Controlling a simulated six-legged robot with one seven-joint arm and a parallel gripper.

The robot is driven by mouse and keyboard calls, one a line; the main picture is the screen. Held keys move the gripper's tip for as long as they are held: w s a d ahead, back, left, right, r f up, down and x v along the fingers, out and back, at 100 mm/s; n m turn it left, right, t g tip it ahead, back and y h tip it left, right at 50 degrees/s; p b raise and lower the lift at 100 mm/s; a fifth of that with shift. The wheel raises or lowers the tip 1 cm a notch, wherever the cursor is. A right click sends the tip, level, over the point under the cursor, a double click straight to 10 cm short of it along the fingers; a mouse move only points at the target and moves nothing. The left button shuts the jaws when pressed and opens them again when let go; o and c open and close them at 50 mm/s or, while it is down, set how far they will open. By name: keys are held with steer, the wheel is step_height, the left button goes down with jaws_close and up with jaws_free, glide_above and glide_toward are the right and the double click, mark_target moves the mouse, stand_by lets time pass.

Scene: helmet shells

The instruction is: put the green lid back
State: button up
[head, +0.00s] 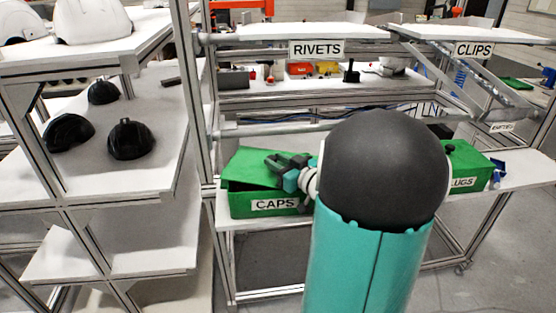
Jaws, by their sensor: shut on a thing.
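A green box labelled CAPS (245,204) stands on the lower white shelf of the rack. Its green lid (252,168) sits at the top of the box and looks tilted, with a dark gap under its front left edge. My gripper (275,166) is at the right part of the lid and shut on it. The grip itself is small in the picture. My teal and black arm hides the right end of the box and the shelf behind it. A second green box, its label partly hidden and ending in LUGS (468,168), stands to the right with a black knob on top.
White helmet shells (92,20) lie on the upper left shelf, and black ones (130,139) on the shelf below. The rack has RIVETS (316,48) and CLIPS (474,49) labels above the boxes. A metal post stands just left of the CAPS box.

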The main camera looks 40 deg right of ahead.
steer(key=o, duration=1)
steer(key=shift+r, duration=0.15)
steer(key=shift+r, duration=0.3)
steer(key=shift+s+r, duration=0.25)
steer(key=s, duration=1.1)
steer(key=shift+s+a+r, duration=0.1)
steer(key=shift+s+r, duration=0.15)
steer(key=w+r+h, duration=0.1)
steer(key=w, duration=0.1)
steer(key=w+a+r+g+h, duration=0.1)
steer(key=w, duration=0.1)
steer(key=w+r+h, duration=0.1)
steer(key=w, duration=0.1)
steer(key=shift+a+m+h, duration=0.25)
steer(key=shift+m+h, duration=0.05)
steer(key=w+a+r+m+g+h, duration=0.2)
steer(key=a+g, duration=0.1)
steer(key=a, duration=0.2)
steer(key=s+a+f+n+g+y, duration=0.1)
steer(key=s+a, duration=0.3)
steer(key=a, duration=0.4)
steer(key=s+a+f+n+g+y, duration=0.1)
steer(key=s+a+f+g+y, duration=0.1)
steer(key=a, duration=0.7)
steer(key=s+a+f+g+y, duration=0.2)
steer(key=s+a+g+y, duration=0.1)
steer(key=s+a, duration=0.3)
steer(key=shift+s+a+f+n+g, duration=0.15)
steer(key=shift+a+n+g, duration=0.25)
steer(key=shift+a+g, duration=0.75)
